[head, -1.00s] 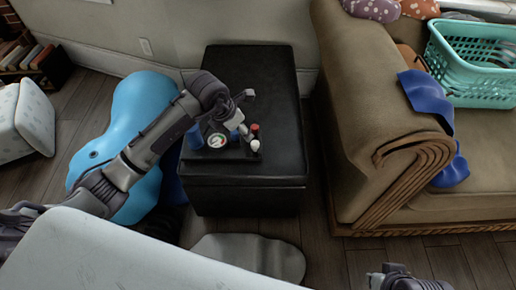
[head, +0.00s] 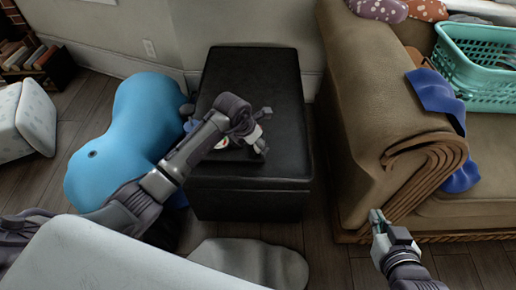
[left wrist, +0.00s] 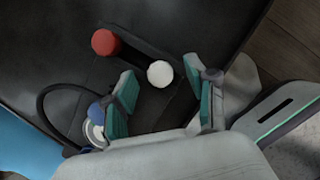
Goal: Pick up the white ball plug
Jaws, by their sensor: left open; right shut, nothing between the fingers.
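The white ball plug (left wrist: 160,74) shows as a round white knob on the black ottoman (head: 252,80), in the left wrist view. It lies between the tips of my left gripper (left wrist: 161,70), which is open with a finger on either side. I cannot tell whether a finger touches it. A red plug (left wrist: 105,42) lies just beyond it on a dark bar. In the head view my left gripper (head: 263,132) is over the ottoman and hides most of the plugs. My right gripper (head: 377,218) is shut and empty near the sofa's front corner.
A round gauge (left wrist: 94,132) with a black hose lies beside the left finger. A blue inflatable (head: 120,140) is left of the ottoman. The sofa (head: 375,90) with a teal basket (head: 480,65) is on the right. The ottoman's far top is bare.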

